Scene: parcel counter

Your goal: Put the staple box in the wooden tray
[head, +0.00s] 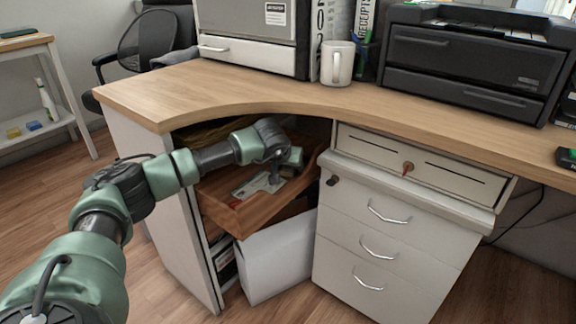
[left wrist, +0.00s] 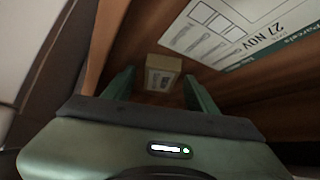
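The wooden tray (head: 236,216) is pulled out under the desk, with a printed card (head: 258,186) lying in it. My left gripper (head: 284,172) is at the tray's back right end; its fingertips are hard to make out in the head view. In the left wrist view my left gripper (left wrist: 160,88) is open. The small pale staple box (left wrist: 163,73) shows beyond and between its two fingers, with gaps on both sides, against the tray's brown wood (left wrist: 215,88). I cannot pick out the box in the head view. My right gripper is not in view.
The desk top (head: 290,100) overhangs the tray closely. White drawers (head: 390,235) stand right of it and a white panel (head: 275,255) is below. A mug (head: 338,64), a printer (head: 475,60) and a grey-white machine (head: 250,35) stand on the desk.

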